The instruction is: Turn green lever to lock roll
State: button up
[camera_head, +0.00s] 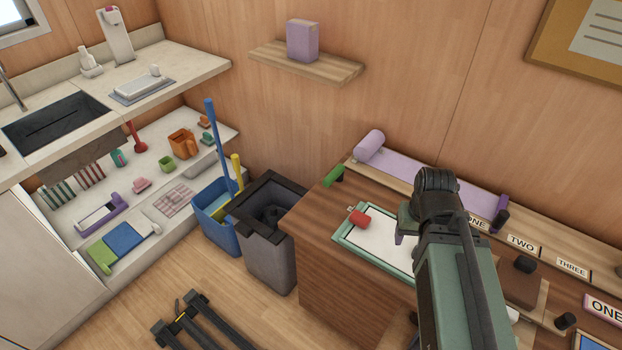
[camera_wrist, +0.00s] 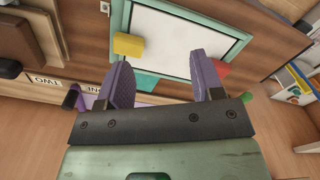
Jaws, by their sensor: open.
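The green lever (camera_head: 334,176) sticks out at the left end of the back ledge, beside the purple roll (camera_head: 368,146). The roll's lilac sheet (camera_head: 430,178) stretches along the ledge to the right. My gripper (camera_head: 402,232) is over the green-framed board, to the right of the lever and apart from it. In the wrist view my gripper (camera_wrist: 160,70) has its two purple fingers spread with nothing between them. A small green piece (camera_wrist: 247,97) just right of the gripper there may be the lever. The roll itself is hidden in that view.
The green-framed white board (camera_head: 345,240) lies on the wooden desk, with a red block (camera_head: 359,217) at its corner. A yellow block (camera_wrist: 128,44) shows near the frame. Labelled cards (camera_head: 522,243) line the ledge to the right. A grey bin (camera_head: 268,250) stands left of the desk.

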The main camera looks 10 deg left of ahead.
jog(key=shift+d, duration=0.1)
jog(key=shift+c, duration=0.2)
jog(key=shift+a, duration=0.25)
jog(key=shift+c, duration=0.3)
jog(key=m+b, duration=0.2)
jog(key=m, duration=0.4)
send_over(330, 177)
jog(key=f, duration=0.2)
notch_tip(330, 177, down, 11)
jog(key=b, duration=1)
jog(key=shift+w+r+b, duration=0.1)
jog(key=shift+b, duration=0.3)
jog(key=shift+r, duration=0.15)
jog(key=shift+c, duration=0.3)
